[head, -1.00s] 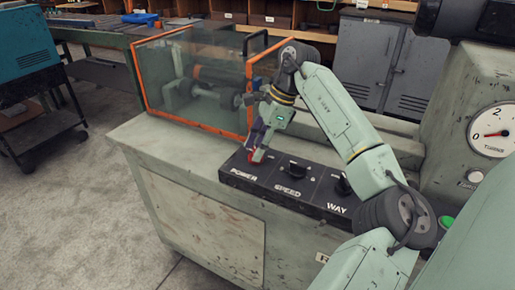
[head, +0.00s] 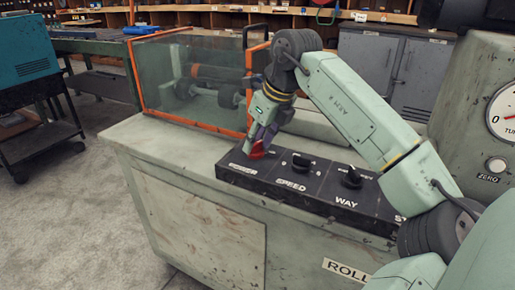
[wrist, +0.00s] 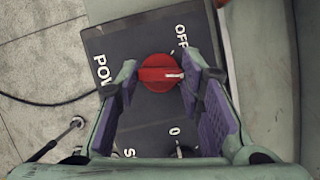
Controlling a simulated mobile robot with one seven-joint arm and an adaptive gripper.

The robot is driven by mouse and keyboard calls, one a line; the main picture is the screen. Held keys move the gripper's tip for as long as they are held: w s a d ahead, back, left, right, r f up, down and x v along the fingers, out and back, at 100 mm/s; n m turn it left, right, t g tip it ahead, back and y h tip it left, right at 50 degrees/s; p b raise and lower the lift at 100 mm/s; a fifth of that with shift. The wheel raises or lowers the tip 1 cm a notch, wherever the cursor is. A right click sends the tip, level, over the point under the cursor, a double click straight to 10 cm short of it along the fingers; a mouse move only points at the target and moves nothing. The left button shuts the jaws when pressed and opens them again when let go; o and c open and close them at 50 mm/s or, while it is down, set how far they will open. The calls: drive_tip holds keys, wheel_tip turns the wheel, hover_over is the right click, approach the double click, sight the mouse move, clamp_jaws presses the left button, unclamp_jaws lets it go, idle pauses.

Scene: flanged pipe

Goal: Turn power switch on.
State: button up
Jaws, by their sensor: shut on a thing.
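The power switch is a red round knob (head: 257,150) at the left end of the black control panel (head: 228,172). In the wrist view the red knob (wrist: 155,74) sits between my two fingers, and its white mark points to the right of the picture. An OFF label (wrist: 182,36) shows above it and part of the POWER label (wrist: 102,72) to its left. My gripper (head: 262,138) is at the knob from above, with its purple-padded fingers (wrist: 159,76) shut on the knob's sides. An ON label cannot be made out.
The black SPEED knob (head: 301,161) and WAY knob (head: 351,176) stand right of the power switch. An orange-framed clear guard (head: 190,82) is behind the panel. The pale bench top (head: 150,140) left of the panel is clear.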

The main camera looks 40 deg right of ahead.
drive_tip(key=m+h+b, duration=0.1)
drive_tip(key=m+b, duration=0.1)
drive_tip(key=m, duration=0.1)
drive_tip(key=m+h+b, duration=0.1)
drive_tip(key=m, duration=0.1)
drive_tip(key=shift+a+f+m+g+b, duration=0.1)
drive_tip(key=shift+a+m+g+b, duration=0.05)
drive_tip(key=shift+m+g+b, duration=0.2)
drive_tip(key=shift+m, duration=0.35)
drive_tip(key=o, duration=1.2)
drive_tip(key=shift+c, duration=0.2)
drive_tip(key=shift+r, duration=0.2)
